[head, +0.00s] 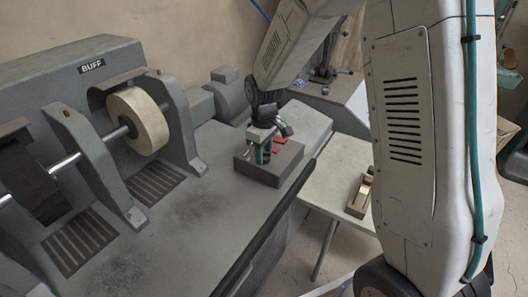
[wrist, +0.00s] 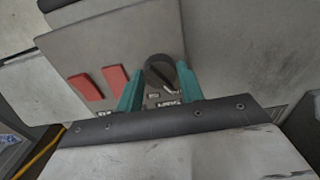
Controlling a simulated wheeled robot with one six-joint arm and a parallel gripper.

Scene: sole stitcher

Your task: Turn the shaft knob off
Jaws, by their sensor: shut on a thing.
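The shaft knob (wrist: 160,74) is a dark round knob on a grey control box, with a light pointer line across its face. In the wrist view my gripper (wrist: 160,82) has one teal finger on each side of the knob and is shut on it. The lettering below the knob is partly covered and too small to read. In the head view my gripper (head: 262,153) reaches down onto the control box (head: 262,175), and the knob is hidden there.
Two red switches (wrist: 101,83) sit left of the knob on the box face. The buffing wheel (head: 138,121) and its shaft stand to the left on the machine. A small side table (head: 335,188) stands right of the box. The grey bench top (head: 190,235) in front is clear.

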